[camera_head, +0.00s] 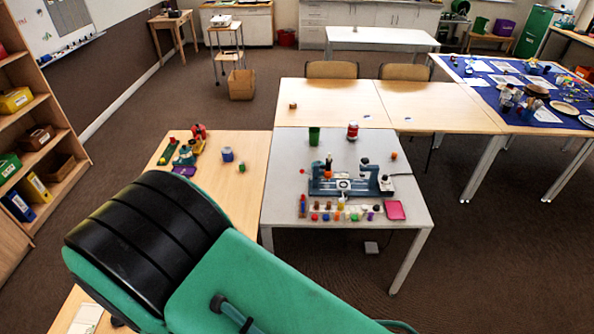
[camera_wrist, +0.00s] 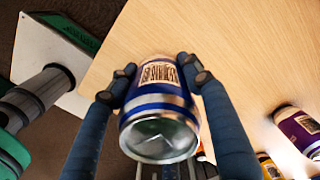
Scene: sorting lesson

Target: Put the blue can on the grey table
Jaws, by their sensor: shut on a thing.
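The blue can (camera_wrist: 160,103) has silver ends, blue bands and a white barcode label. In the wrist view, my gripper (camera_wrist: 157,76) is shut on it, one finger on each side, with a wooden surface beyond. I cannot tell whether the can touches that surface. In the head view my green and black arm fills the lower left, and the gripper and held can do not show. The grey table (camera_head: 283,192) stands at the middle right of the head view. A blue and white round thing (camera_head: 227,154) stands on the wooden table (camera_head: 252,178) beside it.
The grey table holds a blue machine (camera_head: 345,185), a row of small coloured pieces, a green cup (camera_head: 314,136), a red can (camera_head: 352,131) and a pink pad (camera_head: 395,210). Its left strip is bare.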

